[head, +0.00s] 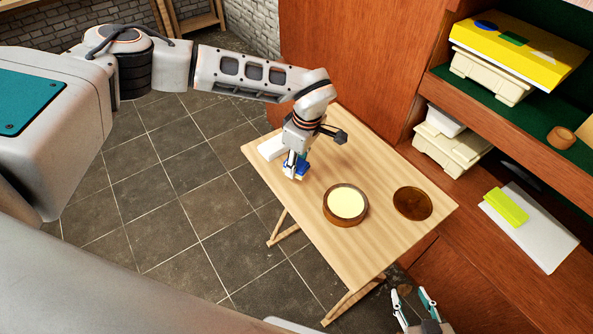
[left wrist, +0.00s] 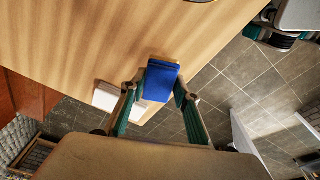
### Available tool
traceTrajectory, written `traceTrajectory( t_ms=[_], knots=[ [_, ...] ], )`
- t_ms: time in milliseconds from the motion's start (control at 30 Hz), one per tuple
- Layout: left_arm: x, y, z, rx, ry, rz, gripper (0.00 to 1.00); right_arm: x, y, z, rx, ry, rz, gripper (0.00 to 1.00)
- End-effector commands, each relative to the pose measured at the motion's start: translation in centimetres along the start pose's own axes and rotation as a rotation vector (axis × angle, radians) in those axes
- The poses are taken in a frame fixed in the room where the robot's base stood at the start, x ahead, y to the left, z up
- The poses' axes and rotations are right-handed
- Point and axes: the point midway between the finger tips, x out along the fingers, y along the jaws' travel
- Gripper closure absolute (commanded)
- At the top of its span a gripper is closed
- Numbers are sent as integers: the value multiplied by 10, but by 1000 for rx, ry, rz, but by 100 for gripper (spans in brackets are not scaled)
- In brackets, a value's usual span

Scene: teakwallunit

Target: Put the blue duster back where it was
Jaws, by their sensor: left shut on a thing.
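The blue duster (head: 303,167) is between the fingers of my left gripper (head: 296,172), at the left part of the small wooden table (head: 300,215). In the left wrist view the blue duster (left wrist: 161,80) shows as a blue block with a finger of my left gripper (left wrist: 158,92) on each side, shut on it. I cannot tell whether the duster touches the table top. My right gripper (head: 414,298) is open and empty, low beyond the table's front right edge.
A white object (head: 271,147) lies next to the duster. A round wooden dish with cream filling (head: 346,203) and an amber disc (head: 413,203) sit on the table. Shelves to the right hold trays (head: 490,75), a yellow box (head: 515,50) and a lime block (head: 506,206) on white sheets.

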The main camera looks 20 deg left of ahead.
Motion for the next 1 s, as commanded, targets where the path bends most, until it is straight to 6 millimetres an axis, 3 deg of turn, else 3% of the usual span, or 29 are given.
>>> traceTrajectory(
  t_ms=[233,633,667,700,1000],
  knots=[
    [34,-1,5,-1,0,-3,87,1,0,2,0,-1,0,60],
    [40,0,6,0,1,-1,87,2,-1,4,0,-2,-1,60],
    [39,0,6,0,1,-1,64,2,-1,4,0,-2,-1,60],
    [39,0,6,0,1,-1,54,1,-1,3,0,-2,-1,60],
    [38,0,6,0,1,-1,53,1,-1,3,0,-2,-1,60]
  ],
)
